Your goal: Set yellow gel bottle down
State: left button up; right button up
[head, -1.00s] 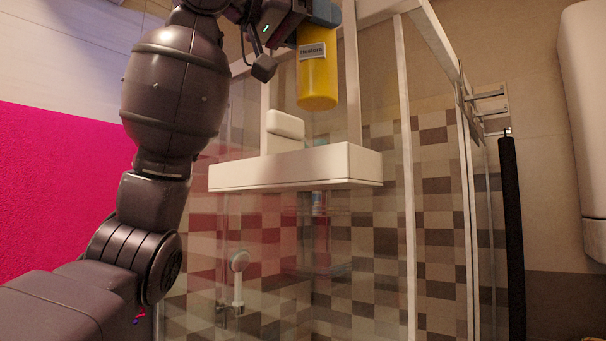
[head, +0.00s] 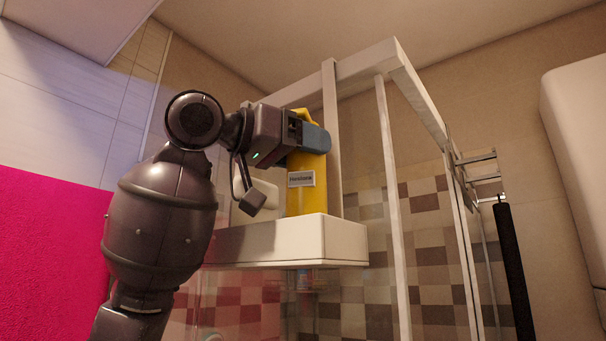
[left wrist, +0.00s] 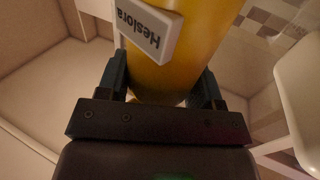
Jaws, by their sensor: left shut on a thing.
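The yellow gel bottle (head: 307,190) with a white label stands upright at the white shelf (head: 320,240) on the shower enclosure. Its base meets the shelf's top line in the head view; whether it rests on the shelf I cannot tell for sure. My left gripper (head: 312,138) is shut on the bottle's upper part. In the left wrist view the bottle (left wrist: 185,45) sits between the two fingers (left wrist: 160,90), its label facing the camera. My right gripper is not in view.
A pale object (head: 246,198) stands at the shelf to the left of the bottle, partly hidden by my gripper. White shower frame posts (head: 392,200) rise to the right. A white wall unit (head: 580,130) is at the far right.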

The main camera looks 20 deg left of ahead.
aim_at(289, 171)
pick_arm(q)
notch_tip(289, 171, down, 4)
jog(key=shift+r, duration=0.2)
jog(key=shift+f, duration=0.1)
jog(key=o, duration=1.4)
jog(key=shift+o, duration=0.2)
